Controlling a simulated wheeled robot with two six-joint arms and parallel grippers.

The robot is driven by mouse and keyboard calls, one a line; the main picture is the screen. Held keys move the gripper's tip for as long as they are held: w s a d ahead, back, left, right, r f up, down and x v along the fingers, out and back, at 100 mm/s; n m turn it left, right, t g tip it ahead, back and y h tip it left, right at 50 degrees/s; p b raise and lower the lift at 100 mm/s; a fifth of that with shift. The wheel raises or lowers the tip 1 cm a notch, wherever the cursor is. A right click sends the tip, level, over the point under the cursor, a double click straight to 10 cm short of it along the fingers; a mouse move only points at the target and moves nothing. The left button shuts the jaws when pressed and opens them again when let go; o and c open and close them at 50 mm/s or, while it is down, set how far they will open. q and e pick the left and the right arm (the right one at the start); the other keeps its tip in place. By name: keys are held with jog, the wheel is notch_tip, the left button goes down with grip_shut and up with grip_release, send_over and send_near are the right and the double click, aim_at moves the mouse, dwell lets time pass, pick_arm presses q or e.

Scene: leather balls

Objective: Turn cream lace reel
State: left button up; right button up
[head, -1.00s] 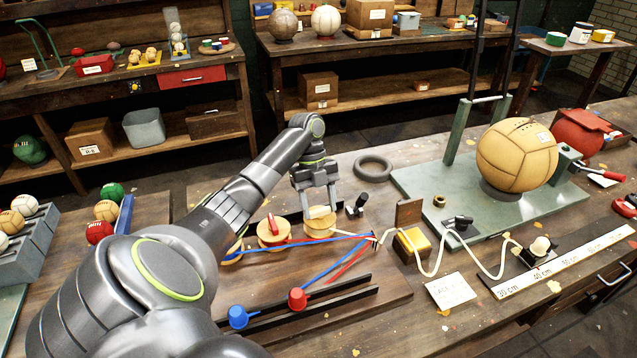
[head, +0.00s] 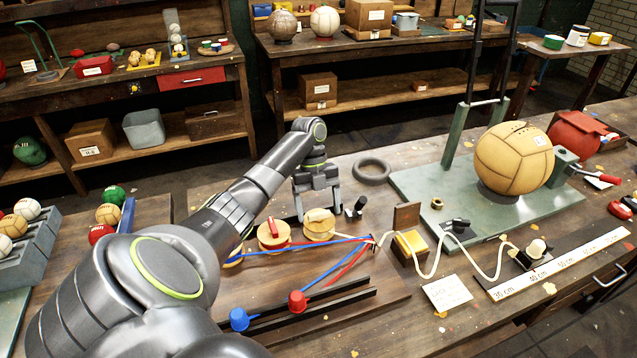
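The cream lace reel (head: 319,229) is a pale wooden spool at the right end of a row of reels on the wooden board. The cream lace (head: 437,262) runs over the board to the right, past a yellow block to the ruler. My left gripper (head: 319,214) points down over the reel from behind. Its two fingers are spread, one on each side of the reel's top. I cannot tell whether either finger touches it. The red lace reel (head: 273,236) stands just left of it. The blue lace reel (head: 233,257) is partly hidden by my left arm. My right gripper is not in view.
A small black post (head: 355,209) stands close right of the gripper. A grey ring (head: 372,171) lies behind. A tan ball (head: 514,158) sits on the green stand at right.

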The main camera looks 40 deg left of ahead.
pick_arm(q)
jog(key=p+v, duration=1.1)
jog(key=v, duration=0.6)
jog(key=shift+a+p, duration=0.2)
jog(key=shift+p, duration=0.1)
